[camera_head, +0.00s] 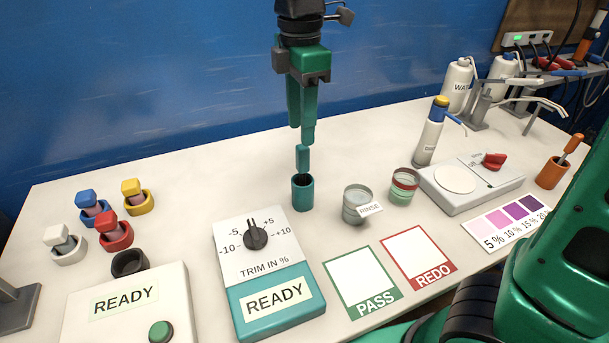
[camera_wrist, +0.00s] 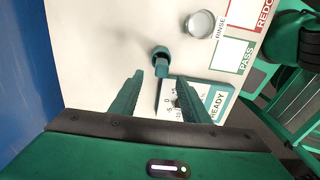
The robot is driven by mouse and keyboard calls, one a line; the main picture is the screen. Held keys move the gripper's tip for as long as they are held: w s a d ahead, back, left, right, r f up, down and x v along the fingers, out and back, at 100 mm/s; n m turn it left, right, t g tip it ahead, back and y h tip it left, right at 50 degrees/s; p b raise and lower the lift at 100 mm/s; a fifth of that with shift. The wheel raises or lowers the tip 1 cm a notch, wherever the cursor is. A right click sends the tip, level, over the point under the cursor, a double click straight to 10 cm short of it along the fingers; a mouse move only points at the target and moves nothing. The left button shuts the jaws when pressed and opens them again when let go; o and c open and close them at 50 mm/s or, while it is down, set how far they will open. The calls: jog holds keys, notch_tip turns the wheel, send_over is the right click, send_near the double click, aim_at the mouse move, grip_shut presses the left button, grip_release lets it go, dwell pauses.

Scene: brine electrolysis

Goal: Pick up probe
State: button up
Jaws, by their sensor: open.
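The probe (camera_head: 302,158) is a slim teal stick standing upright in a teal cylindrical holder (camera_head: 302,193) near the middle of the table. Only its upper part shows; the lower end is hidden in the holder. In the wrist view the probe (camera_wrist: 161,69) appears just beyond and between the fingertips, with the holder (camera_wrist: 160,52) around its base. My gripper (camera_head: 302,133) points down directly above the probe, its green fingers a little above the probe's top. In the wrist view my gripper (camera_wrist: 160,77) is open, with nothing between the fingers.
The rinse cup (camera_head: 356,204) and a red-banded cup (camera_head: 404,187) stand right of the holder. The trim box (camera_head: 262,270) is in front, with PASS (camera_head: 363,282) and REDO (camera_head: 418,257) mats beside it. Coloured plugs (camera_head: 114,231) stand left. The table behind the holder is clear.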

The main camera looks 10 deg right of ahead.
aim_at(303, 153)
jog(key=shift+d+f, duration=0.15)
jog(key=shift+f, duration=3.75)
jog(key=shift+c, duration=0.3)
grip_shut()
